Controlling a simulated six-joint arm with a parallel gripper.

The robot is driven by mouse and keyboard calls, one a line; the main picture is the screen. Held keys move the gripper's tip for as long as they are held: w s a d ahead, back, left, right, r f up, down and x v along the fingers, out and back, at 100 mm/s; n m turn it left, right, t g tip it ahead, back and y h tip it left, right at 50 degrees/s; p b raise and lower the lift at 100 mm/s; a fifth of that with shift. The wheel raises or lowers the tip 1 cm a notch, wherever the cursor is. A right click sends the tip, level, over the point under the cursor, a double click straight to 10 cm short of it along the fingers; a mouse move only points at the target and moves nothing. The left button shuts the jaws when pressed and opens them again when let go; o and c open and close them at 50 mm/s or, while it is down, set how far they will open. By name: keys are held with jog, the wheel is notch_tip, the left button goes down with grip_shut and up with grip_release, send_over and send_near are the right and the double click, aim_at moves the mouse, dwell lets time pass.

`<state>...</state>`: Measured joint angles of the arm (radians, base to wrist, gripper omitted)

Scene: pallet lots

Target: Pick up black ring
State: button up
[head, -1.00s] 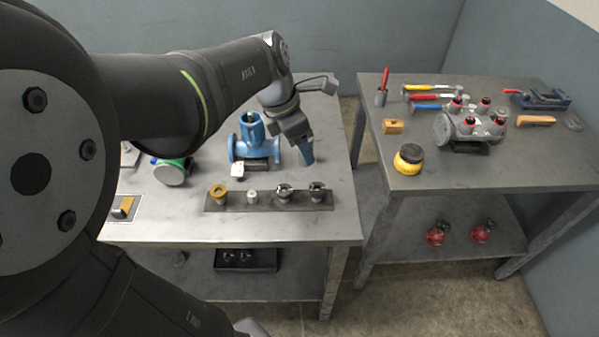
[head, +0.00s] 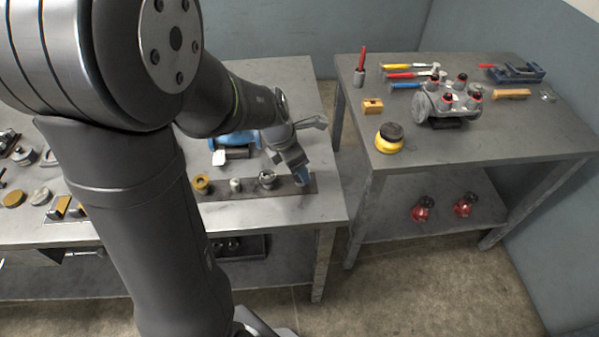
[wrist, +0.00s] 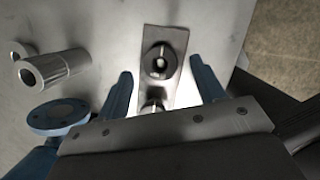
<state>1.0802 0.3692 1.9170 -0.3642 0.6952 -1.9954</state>
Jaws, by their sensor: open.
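A black ring (wrist: 149,60) with a bright metal centre sits near the end of a dark strip (wrist: 165,35) in the wrist view. A second dark round part (wrist: 152,106) is lower on the strip, partly cut off by my gripper body. My gripper (wrist: 160,67) is open, its blue fingers on either side of the strip, with nothing held. In the head view my gripper (head: 302,177) is over the right end of the strip and hides the part there. A dark, shiny-topped part (head: 267,180) shows just left of it.
A gold ring (head: 202,184) and a small white cylinder (head: 235,185) sit farther left on the strip. A blue pipe fitting (head: 232,140) stands behind. A second table (head: 450,145) at right holds tools, a valve block (head: 448,103) and a yellow-black round part (head: 389,138).

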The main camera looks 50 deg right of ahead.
jog(key=shift+x, duration=1.15)
jog(key=c, duration=1.1)
jog(key=shift+o, duration=0.2)
jog(key=shift+r, duration=0.1)
jog(key=shift+r, duration=0.45)
jog(key=r, duration=0.2)
jog(key=s+r, duration=0.1)
jog(key=r, duration=0.1)
jog(key=shift+s, duration=0.15)
jog(key=s+a+r, duration=0.1)
jog(key=s+r, duration=0.5)
jog(key=s, duration=0.4)
jog(key=w+r+n+t, duration=0.1)
jog(key=w+r+n, duration=0.2)
jog(key=w, duration=0.8)
jog(key=w+r+n+t, duration=0.1)
jog(key=w+r+n, duration=0.2)
jog(key=w, duration=0.8)
jog(key=w+r+n+t, duration=0.1)
jog(key=w+r+n, duration=0.2)
jog(key=w, duration=0.8)
jog(key=shift+w+a+r+n, duration=0.2)
jog(key=shift+w+r+n, duration=0.1)
jog(key=shift+n, duration=0.5)
